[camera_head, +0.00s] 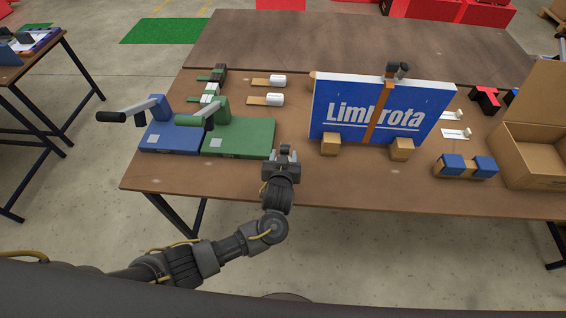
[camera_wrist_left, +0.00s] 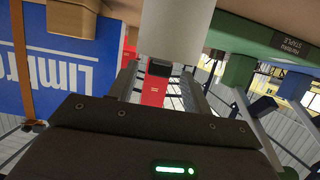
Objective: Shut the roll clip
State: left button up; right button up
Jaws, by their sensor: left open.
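I cannot tell for sure which item is the roll clip. Two small white rolls, a rear one (camera_head: 278,80) and a nearer one (camera_head: 275,99), sit on flat tan strips on the brown table. My left gripper (camera_head: 284,151) is open above the table's front edge, between the green press and the blue lightbox, nearer to me than the rolls. In the left wrist view a pale grey shape (camera_wrist_left: 177,30) lies beyond the open fingers; I cannot tell what it is or whether it is touched. My right gripper is not in view.
A green press (camera_head: 247,137) and a blue press (camera_head: 175,138) stand to the left with raised handles. The blue lightbox (camera_head: 345,111) with a brown strap stands on wooden feet to the right. An open cardboard box (camera_head: 525,168) is at far right. The table's back is clear.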

pick_arm(q)
jog(key=b+v, duration=0.1)
jog(key=v, duration=0.9)
jog(key=s+a+f+m+g, duration=0.1)
jog(key=s+a+f+g, duration=0.1)
jog(key=s+a+g, duration=0.4)
jog(key=s+a+f+g, duration=0.1)
jog(key=s+a+f, duration=0.1)
jog(key=s+a, duration=0.65)
jog(key=s+a+f+m+g, duration=0.15)
jog(key=s+a+g, duration=0.35)
jog(key=s, duration=0.5)
notch_tip(320, 180, down, 35)
jog(key=s+b, duration=0.2)
jog(key=b, duration=0.5)
jog(key=s+a+f+g+b, duration=0.1)
jog(key=s+a+f+b, duration=0.2)
jog(key=s+f, duration=1.2)
notch_tip(320, 180, down, 2)
jog(key=shift+s+a+f+b, duration=0.1)
jog(key=shift+s+a+b, duration=0.1)
jog(key=shift+b, duration=0.3)
